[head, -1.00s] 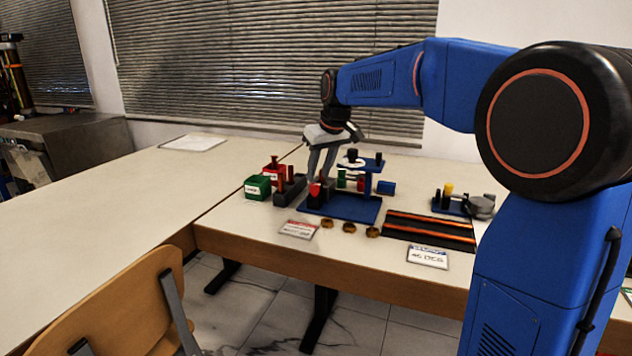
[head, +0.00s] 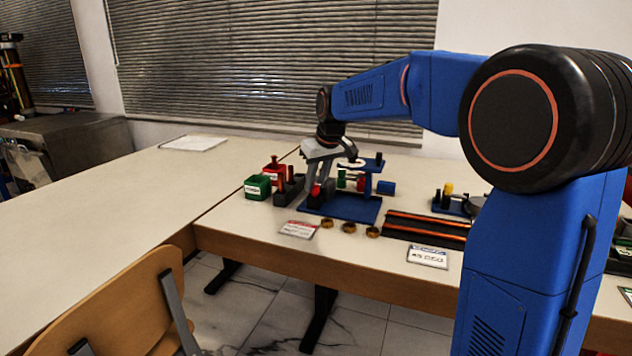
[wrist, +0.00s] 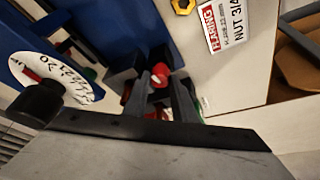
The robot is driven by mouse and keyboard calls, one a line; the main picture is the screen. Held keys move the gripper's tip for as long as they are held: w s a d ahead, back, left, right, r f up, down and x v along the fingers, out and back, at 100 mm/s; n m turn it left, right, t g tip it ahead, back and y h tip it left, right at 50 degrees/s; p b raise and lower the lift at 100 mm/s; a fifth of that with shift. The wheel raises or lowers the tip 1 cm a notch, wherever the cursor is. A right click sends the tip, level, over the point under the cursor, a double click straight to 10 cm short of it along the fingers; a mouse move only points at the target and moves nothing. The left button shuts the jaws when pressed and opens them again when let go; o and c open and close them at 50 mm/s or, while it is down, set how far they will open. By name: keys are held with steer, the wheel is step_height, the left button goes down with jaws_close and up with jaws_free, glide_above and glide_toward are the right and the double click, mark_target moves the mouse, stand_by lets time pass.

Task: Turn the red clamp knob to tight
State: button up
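The red clamp knob (head: 315,190) is on a dark block at the left end of the blue gauge rig (head: 352,210) in the head view. My gripper (head: 319,180) points down over it from above. In the wrist view the red knob (wrist: 159,79) shows between the tips of my two dark fingers (wrist: 161,86). The fingers are apart, with a gap along their length; whether they touch the knob I cannot tell. The knob's lower part is hidden by the fingers and the block. The white dial (wrist: 52,80) is left of my fingers in the wrist view.
Several brass nuts (head: 348,227) and a red-lettered card (head: 299,229) lie in front. A striped rack (head: 425,229) is to the right. The left table is mostly clear.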

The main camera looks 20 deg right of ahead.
steer(key=shift+m+h, duration=0.4)
steer(key=shift+m, duration=0.5)
steer(key=o, duration=0.8)
steer(key=shift+c, duration=0.2)
steer(key=shift+r, duration=0.1)
steer(key=a+v, duration=0.1)
steer(key=v, duration=1.6)
steer(key=shift+d, duration=0.45)
steer(key=shift+s+r, duration=0.1)
